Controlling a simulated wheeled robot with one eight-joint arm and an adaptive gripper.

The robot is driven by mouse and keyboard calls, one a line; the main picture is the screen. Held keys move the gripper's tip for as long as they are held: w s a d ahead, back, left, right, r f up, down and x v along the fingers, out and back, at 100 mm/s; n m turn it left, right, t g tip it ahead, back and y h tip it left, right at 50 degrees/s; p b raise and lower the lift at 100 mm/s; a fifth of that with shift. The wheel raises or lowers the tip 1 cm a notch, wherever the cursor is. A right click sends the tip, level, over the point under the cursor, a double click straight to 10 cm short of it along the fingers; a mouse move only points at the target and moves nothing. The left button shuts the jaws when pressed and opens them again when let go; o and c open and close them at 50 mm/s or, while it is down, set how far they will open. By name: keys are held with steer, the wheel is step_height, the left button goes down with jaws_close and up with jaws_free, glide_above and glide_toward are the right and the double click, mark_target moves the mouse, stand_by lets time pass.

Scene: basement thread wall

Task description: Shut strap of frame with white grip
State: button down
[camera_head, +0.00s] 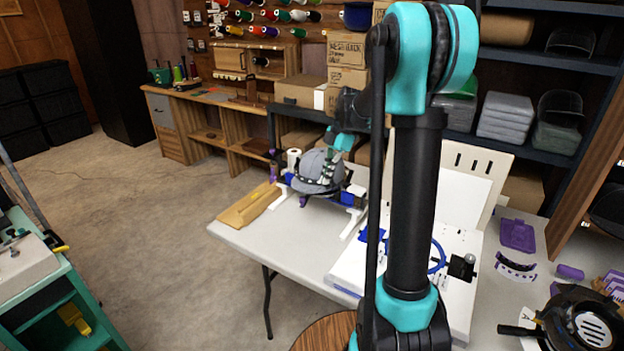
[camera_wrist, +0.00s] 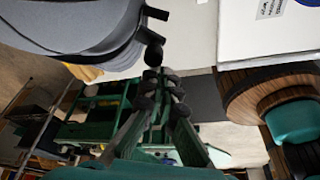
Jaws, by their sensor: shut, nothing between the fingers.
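A grey cap (camera_head: 318,171) sits on a frame with blue and white parts (camera_head: 352,198) on the white table. A white piece shows at the frame's right side; I cannot tell if it is the grip.
The white table (camera_head: 265,250) also bears a wooden tray (camera_head: 249,205) left of the frame and a white panel (camera_head: 466,205) at right. A round wooden stool (camera_head: 325,334) stands in front. Shelves with boxes (camera_head: 300,90) stand behind. Open floor lies left.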

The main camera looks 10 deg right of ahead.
steer(key=shift+w+d, duration=0.35)
steer(key=shift+d, duration=0.35)
steer(key=shift+w+d, duration=0.4)
steer(key=shift+d, duration=0.25)
steer(key=shift+w+d, duration=0.35)
steer(key=shift+d, duration=0.35)
steer(key=shift+d, duration=0.1)
steer(key=shift+w, duration=0.15)
